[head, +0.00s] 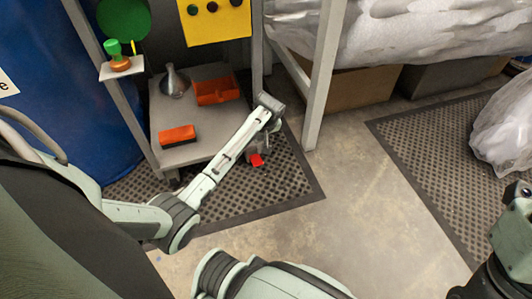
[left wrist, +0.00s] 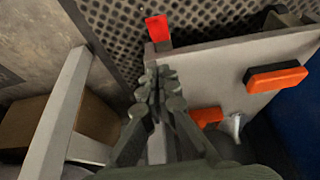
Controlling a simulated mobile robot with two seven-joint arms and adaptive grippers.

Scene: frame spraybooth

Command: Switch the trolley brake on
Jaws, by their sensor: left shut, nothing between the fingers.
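The trolley's lower grey shelf (head: 190,155) stands at the upper left of the head view. A small red brake tab (head: 257,160) shows low at its near right corner, over the dark mat. In the left wrist view the red tab (left wrist: 158,30) sticks out past the shelf corner, just beyond the fingertips. My left gripper (head: 262,145) points down by that corner, partly hidden by my wrist. In the left wrist view my left gripper (left wrist: 163,76) is shut and empty, with a small apparent gap to the tab. I cannot tell whether the tab is up or down.
The shelf bears an orange block (head: 178,134), an orange tray (head: 217,91) and a flask (head: 174,83). A grey frame post (head: 323,80) stands right of the trolley. A blue drum (head: 50,75) is at left. Bare floor (head: 345,190) lies to the right.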

